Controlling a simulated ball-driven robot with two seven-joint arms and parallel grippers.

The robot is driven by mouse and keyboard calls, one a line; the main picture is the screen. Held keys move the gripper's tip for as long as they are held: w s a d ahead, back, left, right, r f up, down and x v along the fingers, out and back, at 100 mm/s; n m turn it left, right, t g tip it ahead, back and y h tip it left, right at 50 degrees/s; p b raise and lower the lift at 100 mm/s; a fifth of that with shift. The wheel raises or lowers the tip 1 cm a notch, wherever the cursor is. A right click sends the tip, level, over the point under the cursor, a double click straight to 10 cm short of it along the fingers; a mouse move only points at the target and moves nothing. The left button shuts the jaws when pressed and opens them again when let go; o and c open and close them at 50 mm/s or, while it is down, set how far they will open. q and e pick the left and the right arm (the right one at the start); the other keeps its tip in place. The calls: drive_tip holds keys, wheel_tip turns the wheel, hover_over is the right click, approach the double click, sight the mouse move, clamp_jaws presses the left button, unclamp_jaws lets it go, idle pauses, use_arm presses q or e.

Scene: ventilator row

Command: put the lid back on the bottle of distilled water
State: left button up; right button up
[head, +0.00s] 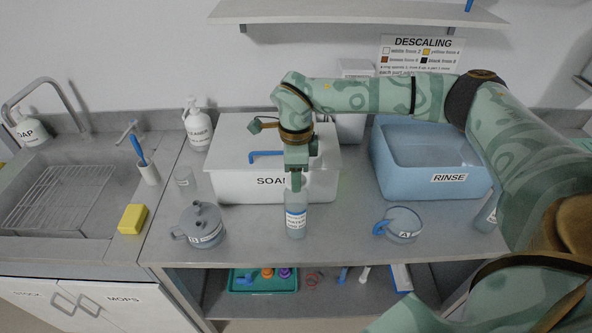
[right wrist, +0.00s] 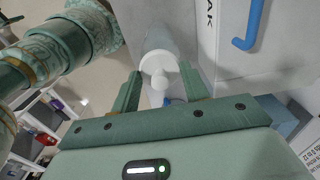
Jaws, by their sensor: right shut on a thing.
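The bottle of distilled water (head: 296,222) stands upright on the counter in front of the SOAK tub, its label facing me. My right gripper (head: 296,184) points down directly over the bottle's top and hides its mouth in the head view. In the right wrist view, a white round lid with a small knob (right wrist: 158,72) lies between the fingers of the right gripper (right wrist: 160,88), in line with the pale bottle body (right wrist: 163,38). The right gripper is shut on the lid. Whether the lid is fully seated on the bottle I cannot tell. My left gripper is not in view.
The SOAK tub (head: 229,186) stands close behind the bottle, and the blue RINSE basin (head: 430,181) is at right. A lidded pot (head: 200,226) stands left, a jug marked A (head: 404,224) right. A yellow sponge (head: 132,219) lies by the sink. The counter's front edge is near.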

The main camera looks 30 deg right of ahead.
idle(0.3)
drive_tip(key=o, duration=1.5)
wheel_tip(320, 180, up, 7)
drive_tip(key=p, duration=0.7)
clamp_jaws()
